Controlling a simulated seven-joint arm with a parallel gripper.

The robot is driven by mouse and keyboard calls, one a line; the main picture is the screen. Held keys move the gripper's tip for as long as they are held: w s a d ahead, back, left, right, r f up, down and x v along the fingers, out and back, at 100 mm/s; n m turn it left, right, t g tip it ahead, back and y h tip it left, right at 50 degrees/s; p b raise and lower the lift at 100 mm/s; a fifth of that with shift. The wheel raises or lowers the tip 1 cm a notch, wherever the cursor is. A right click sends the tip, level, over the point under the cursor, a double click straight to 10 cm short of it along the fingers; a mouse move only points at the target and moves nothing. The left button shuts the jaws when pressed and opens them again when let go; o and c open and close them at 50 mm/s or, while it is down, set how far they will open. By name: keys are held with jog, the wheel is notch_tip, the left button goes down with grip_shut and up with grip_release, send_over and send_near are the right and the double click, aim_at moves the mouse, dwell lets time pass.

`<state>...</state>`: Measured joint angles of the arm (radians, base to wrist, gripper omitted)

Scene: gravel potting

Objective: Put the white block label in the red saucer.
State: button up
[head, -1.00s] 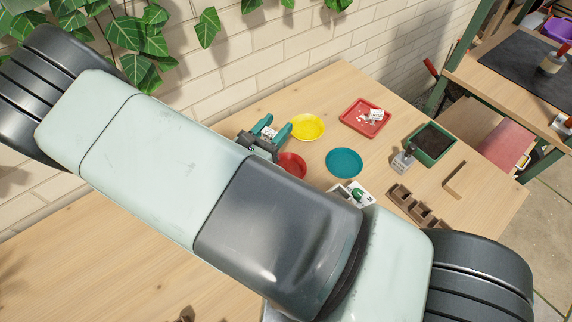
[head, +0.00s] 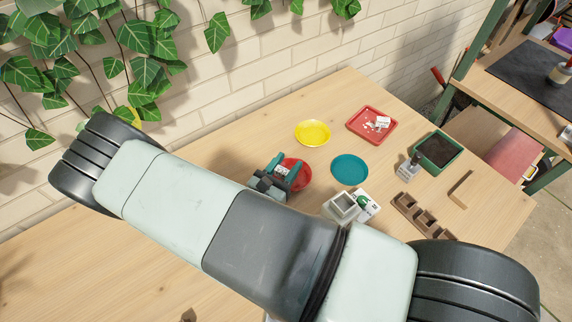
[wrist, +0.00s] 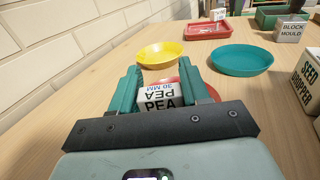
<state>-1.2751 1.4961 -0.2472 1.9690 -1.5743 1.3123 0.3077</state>
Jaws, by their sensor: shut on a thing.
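My gripper (head: 279,170) is shut on a white block label (wrist: 159,97) with "PEA" and "30 MM" printed on it. In the wrist view the label sits between the two green fingers. The label also shows as a small white patch in the head view (head: 282,170). The red saucer (head: 303,178) lies on the table under and just beyond the fingers. In the wrist view part of the saucer (wrist: 214,93) shows behind the label and right finger. I cannot tell whether the label touches the saucer.
A yellow saucer (head: 313,132) and a teal saucer (head: 349,169) stand nearby. A red tray (head: 357,123) with white pieces lies at the back. A seed dropper box (wrist: 308,80), a block mould (head: 408,167) and a green planter (head: 437,151) stand to the right.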

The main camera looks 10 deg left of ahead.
jog(key=o, duration=1)
jog(key=shift+f, duration=0.1)
